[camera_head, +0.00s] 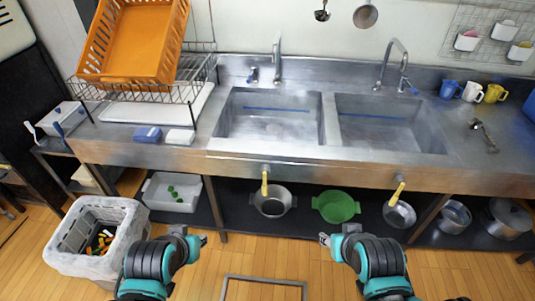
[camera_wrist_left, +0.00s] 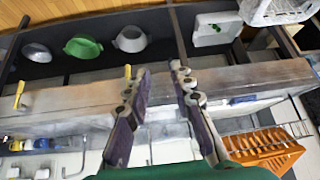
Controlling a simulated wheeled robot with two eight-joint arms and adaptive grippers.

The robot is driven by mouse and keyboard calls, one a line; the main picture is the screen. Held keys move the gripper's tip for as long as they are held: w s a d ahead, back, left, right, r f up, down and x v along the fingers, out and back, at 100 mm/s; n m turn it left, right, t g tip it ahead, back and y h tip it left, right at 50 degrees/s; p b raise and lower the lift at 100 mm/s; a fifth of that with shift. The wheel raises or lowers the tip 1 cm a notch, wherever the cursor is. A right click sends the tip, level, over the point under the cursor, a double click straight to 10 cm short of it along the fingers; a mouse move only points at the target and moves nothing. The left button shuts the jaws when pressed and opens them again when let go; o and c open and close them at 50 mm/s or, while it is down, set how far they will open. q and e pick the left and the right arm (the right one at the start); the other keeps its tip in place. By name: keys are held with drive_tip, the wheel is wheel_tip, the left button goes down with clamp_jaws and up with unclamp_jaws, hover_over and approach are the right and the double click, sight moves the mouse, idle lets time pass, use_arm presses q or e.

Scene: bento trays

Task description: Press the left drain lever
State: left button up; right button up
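The left drain lever (camera_head: 265,182) is a yellow handle hanging from the front of the steel counter below the left sink basin. It also shows in the left wrist view (camera_wrist_left: 127,72), just beside a finger of my left gripper. My left gripper (camera_wrist_left: 160,70) is open, with nothing between its two fingers. In the head view my left gripper (camera_head: 188,235) is low, in front of the counter and left of the lever, apart from it. My right gripper (camera_head: 335,236) is to the right of the lever and lower; its finger opening is unclear.
A second yellow lever (camera_head: 398,192) hangs below the right basin. The lower shelf holds a metal pot (camera_head: 272,203), a green colander (camera_head: 336,206) and a white tray (camera_head: 173,192). A lined waste bin (camera_head: 67,255) stands at the left. An orange crate (camera_head: 135,40) sits in the rack.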

use_arm(q)
drive_tip(key=shift+w+r, duration=0.25)
drive_tip(key=shift+r, duration=0.1)
clamp_jaws()
drive_tip(key=w+d+r+n+g+h+p, duration=0.1)
drive_tip(key=w+d+r+n+g+p, duration=0.3)
drive_tip(key=w, duration=0.7)
drive_tip(key=w+n+t+p, duration=0.1)
drive_tip(key=w+n, duration=0.5)
drive_tip(key=w, duration=0.4)
drive_tip(key=w+d+f+n+g+h+p, duration=0.1)
drive_tip(key=w+d+f+n+g+p, duration=0.1)
drive_tip(key=w+f+n, duration=0.2)
drive_tip(key=w+d+f+n+g+p, duration=0.1)
drive_tip(key=w+f+n, duration=0.3)
drive_tip(key=w+f, duration=0.6)
wheel_tip(320, 180, down, 5)
drive_tip(key=shift+d+r+n+g+h+p, duration=0.1)
drive_tip(key=shift+d+n+g+h+p, duration=0.4)
drive_tip(key=shift+p, duration=0.4)
